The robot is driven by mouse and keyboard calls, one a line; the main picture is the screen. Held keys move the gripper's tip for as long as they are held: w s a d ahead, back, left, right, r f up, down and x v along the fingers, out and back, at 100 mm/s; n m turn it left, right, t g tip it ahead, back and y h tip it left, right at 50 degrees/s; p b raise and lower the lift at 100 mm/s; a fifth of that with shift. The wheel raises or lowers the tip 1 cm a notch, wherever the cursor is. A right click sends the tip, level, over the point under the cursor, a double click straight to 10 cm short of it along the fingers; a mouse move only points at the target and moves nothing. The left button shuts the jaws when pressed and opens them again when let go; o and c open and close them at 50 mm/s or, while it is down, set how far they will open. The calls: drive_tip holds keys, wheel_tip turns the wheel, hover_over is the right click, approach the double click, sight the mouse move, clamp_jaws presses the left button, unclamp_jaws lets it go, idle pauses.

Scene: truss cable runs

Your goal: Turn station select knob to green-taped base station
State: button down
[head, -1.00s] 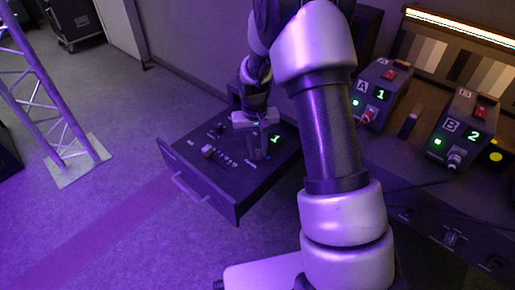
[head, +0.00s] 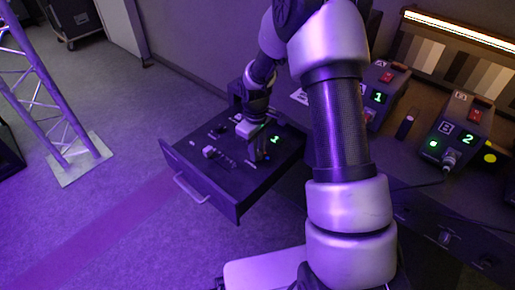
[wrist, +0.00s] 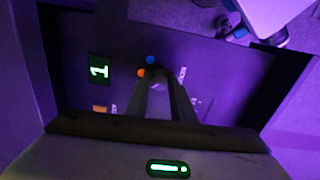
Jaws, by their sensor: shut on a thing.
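The station select knob (wrist: 158,85) is a small pale piece on the dark drawer panel, mostly hidden between my fingers in the wrist view. My gripper (wrist: 165,80) is shut on it, pointing down; it also shows over the panel in the head view (head: 260,155). A blue dot (wrist: 151,60) and an orange dot (wrist: 141,73) lie beside the knob. The panel display (head: 275,140) reads 1. Base station A (head: 384,88) shows 1 and base station B (head: 460,130) shows 2. I cannot make out green tape on either.
The open drawer (head: 205,185) with a front handle (head: 190,188) juts over the floor. A truss leg (head: 45,75) on a base plate stands left.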

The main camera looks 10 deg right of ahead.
drive_tip(key=shift+n, duration=0.4)
drive_tip(key=c, duration=1.5)
unclamp_jaws()
drive_tip(key=r+p, duration=0.1)
drive_tip(key=r, duration=0.4)
drive_tip(key=r+p, duration=0.1)
drive_tip(key=r, duration=0.5)
drive_tip(key=r+p, duration=0.1)
drive_tip(key=r, duration=0.5)
drive_tip(key=shift+s+a+r, duration=0.25)
drive_tip(key=shift+a, duration=0.05)
